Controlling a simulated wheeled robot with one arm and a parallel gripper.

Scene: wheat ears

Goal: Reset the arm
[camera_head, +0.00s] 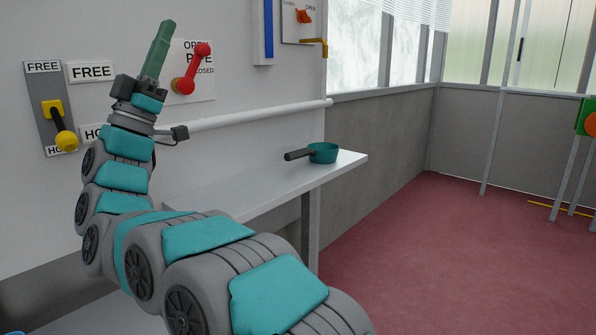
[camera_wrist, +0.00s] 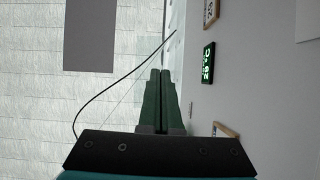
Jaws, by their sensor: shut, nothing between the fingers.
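My arm reaches up from the bottom of the head view, bent, with my gripper (camera_head: 165,38) raised at the upper left in front of the white wall panel. Its green fingers point up and are shut with nothing between them. In the wrist view my gripper (camera_wrist: 160,75) shows its two green fingers side by side and touching. The fingers are just left of a red-handled valve (camera_head: 190,70) with an open/closed label. I cannot tell from these views how far they are from the panel.
A yellow lever (camera_head: 63,136) is on the panel at left. A white shelf (camera_head: 250,185) bears a teal pan (camera_head: 323,152) with a dark handle. A white pipe (camera_head: 255,115) runs above it. The red floor (camera_head: 450,250) at right is mostly clear. A lit green sign (camera_wrist: 208,63) shows in the wrist view.

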